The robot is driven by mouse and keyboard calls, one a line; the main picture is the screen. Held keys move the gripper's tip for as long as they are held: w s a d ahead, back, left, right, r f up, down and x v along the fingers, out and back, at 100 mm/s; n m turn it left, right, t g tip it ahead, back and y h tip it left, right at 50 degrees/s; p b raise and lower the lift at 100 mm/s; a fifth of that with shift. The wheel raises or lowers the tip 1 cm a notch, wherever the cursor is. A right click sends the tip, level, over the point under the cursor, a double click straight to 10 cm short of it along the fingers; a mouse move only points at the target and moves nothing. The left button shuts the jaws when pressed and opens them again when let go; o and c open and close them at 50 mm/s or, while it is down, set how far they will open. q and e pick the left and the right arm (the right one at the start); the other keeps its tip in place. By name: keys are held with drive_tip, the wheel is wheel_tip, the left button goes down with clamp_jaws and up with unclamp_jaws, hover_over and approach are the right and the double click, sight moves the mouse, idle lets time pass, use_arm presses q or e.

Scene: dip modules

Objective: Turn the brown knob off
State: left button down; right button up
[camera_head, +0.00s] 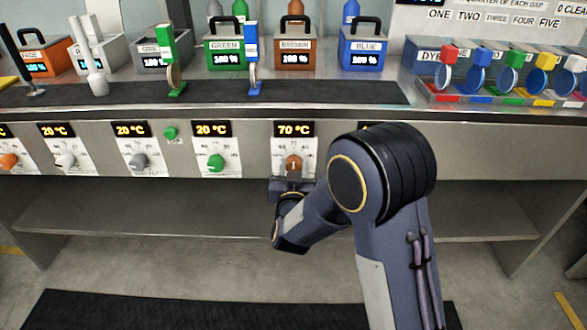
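The brown knob (293,162) is on a white panel on the front of the bench, under a display (294,129) reading 70 °C. My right gripper (292,178) is right at the knob, coming from below and in front. Its fingers are small and partly hidden by the wrist, so I cannot tell whether they are closed on the knob. My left gripper is not in view.
Other knobs line the bench front, including a green knob (216,162) and a grey knob (139,161), with displays at 20 °C. My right arm covers the panel to the right. A shelf (150,208) runs below. Coloured containers, such as the brown one (295,57), stand above.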

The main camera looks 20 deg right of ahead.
drive_tip(key=shift+c, duration=1.4)
drive_tip(key=n+p, duration=0.2)
drive_tip(key=n, duration=0.2)
drive_tip(key=shift+r, duration=0.1)
drive_tip(key=n+p, duration=0.1)
drive_tip(key=n, duration=0.2)
drive_tip(key=shift+d+n+p, duration=0.1)
drive_tip(key=shift+n+p, duration=0.2)
drive_tip(key=shift+p, duration=0.1)
drive_tip(key=n+p, duration=0.1)
drive_tip(key=n, duration=0.1)
drive_tip(key=n+p, duration=0.1)
drive_tip(key=n, duration=0.1)
drive_tip(key=shift+s+d+r+n, duration=0.1)
drive_tip(key=shift+r+n, duration=0.05)
drive_tip(key=shift+n, duration=0.15)
drive_tip(key=shift+n+p, duration=0.9)
drive_tip(key=shift+n, duration=0.9)
